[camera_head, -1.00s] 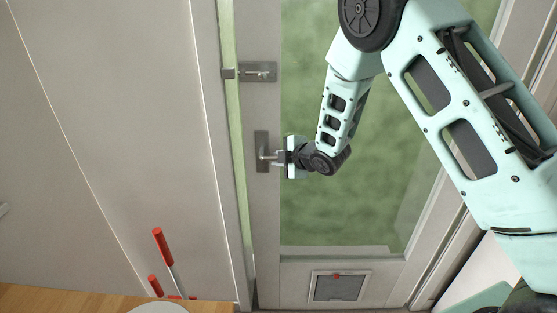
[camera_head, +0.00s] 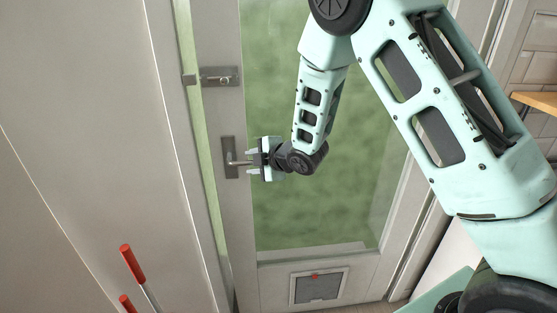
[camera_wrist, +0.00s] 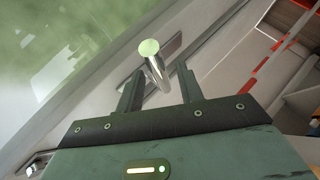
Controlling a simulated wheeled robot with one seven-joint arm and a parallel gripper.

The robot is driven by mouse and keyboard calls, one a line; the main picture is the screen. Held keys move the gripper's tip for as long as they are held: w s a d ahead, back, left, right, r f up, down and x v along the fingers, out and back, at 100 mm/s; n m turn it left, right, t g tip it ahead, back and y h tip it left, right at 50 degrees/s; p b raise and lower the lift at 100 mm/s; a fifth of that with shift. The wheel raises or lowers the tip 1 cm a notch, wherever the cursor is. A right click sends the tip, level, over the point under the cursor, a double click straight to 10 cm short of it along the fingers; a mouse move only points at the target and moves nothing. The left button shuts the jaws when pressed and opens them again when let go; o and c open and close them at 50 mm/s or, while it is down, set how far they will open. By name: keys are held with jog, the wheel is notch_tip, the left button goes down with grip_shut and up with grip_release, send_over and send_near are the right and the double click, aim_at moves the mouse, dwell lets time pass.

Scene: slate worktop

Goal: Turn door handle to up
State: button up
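The door handle is a metal lever (camera_head: 239,163) on a dark upright plate (camera_head: 229,150), on the left stile of a glazed door. The lever points right, about level, in the head view. My gripper (camera_head: 252,160) is at the lever's free end, in front of the door. In the wrist view the lever's round-ended bar (camera_wrist: 153,62) lies between my two fingers (camera_wrist: 158,88), with gaps showing on both sides. The gripper is open around the lever. Part of the lever is hidden by the fingers in the head view.
A metal latch (camera_head: 219,77) sits above the handle, across the door's left edge. A small framed flap (camera_head: 318,288) is low on the door. Red-handled tools (camera_head: 132,263) stand at lower left by a pale panel. A wooden surface (camera_head: 537,101) shows at far right.

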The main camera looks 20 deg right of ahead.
jog(key=b+v, duration=0.2)
jog(key=v, duration=1.2)
jog(key=s+a+m+g+h, duration=0.1)
jog(key=s+a+m+g, duration=0.2)
jog(key=s, duration=0.6)
jog(key=s+a+f+m+g+h, duration=0.1)
jog(key=s+a+m+g, duration=0.3)
jog(key=s, duration=0.6)
jog(key=s+a+m+g+h, duration=0.2)
jog(key=s+a+m+g, duration=0.1)
jog(key=s, duration=0.7)
jog(key=a+g, duration=0.1)
jog(key=a, duration=0.1)
jog(key=shift+s+a+f+m, duration=0.2)
jog(key=shift+a+m, duration=0.15)
jog(key=shift+m, duration=0.05)
